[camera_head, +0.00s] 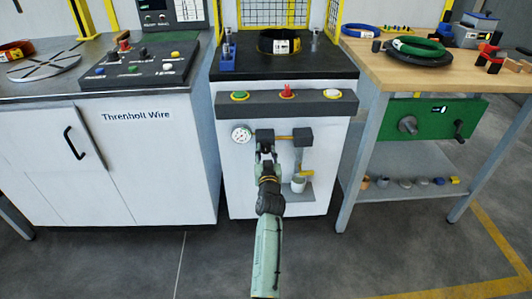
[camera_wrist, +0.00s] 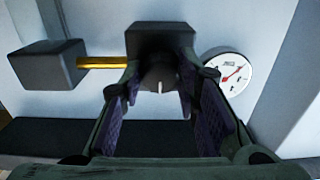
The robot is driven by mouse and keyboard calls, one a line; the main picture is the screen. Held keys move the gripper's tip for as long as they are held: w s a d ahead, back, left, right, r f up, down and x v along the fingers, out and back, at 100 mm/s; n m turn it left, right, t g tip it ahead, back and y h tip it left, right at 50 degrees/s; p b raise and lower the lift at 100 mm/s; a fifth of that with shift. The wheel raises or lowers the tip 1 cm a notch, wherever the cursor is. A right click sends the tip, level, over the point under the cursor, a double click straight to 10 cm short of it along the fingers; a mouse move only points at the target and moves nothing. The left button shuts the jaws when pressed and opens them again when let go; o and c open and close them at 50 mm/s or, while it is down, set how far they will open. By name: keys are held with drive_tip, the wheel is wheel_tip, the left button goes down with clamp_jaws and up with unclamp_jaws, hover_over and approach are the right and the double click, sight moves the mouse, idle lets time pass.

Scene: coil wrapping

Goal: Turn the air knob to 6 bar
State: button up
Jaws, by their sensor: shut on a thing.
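The air knob (camera_wrist: 157,74) is a dark round knob with a short white mark, on the front of a dark regulator block (camera_wrist: 160,35). My gripper (camera_wrist: 160,88) has a finger on each side of the knob and is shut on it. In the head view my gripper (camera_head: 266,153) reaches the block on the front of the white cabinet and hides the knob. The round white gauge (camera_wrist: 229,72) has a red needle; its numbers are too small to read. It also shows in the head view (camera_head: 241,134), left of the block.
A yellow pipe (camera_head: 284,137) joins the block to a second dark block (camera_head: 302,137). A white cup (camera_head: 298,184) sits below it. A wooden table (camera_head: 390,78) stands right; a white counter (camera_head: 150,140) stands left.

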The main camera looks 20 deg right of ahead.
drive_tip(key=c, duration=0.3)
drive_tip(key=shift+c, duration=0.2)
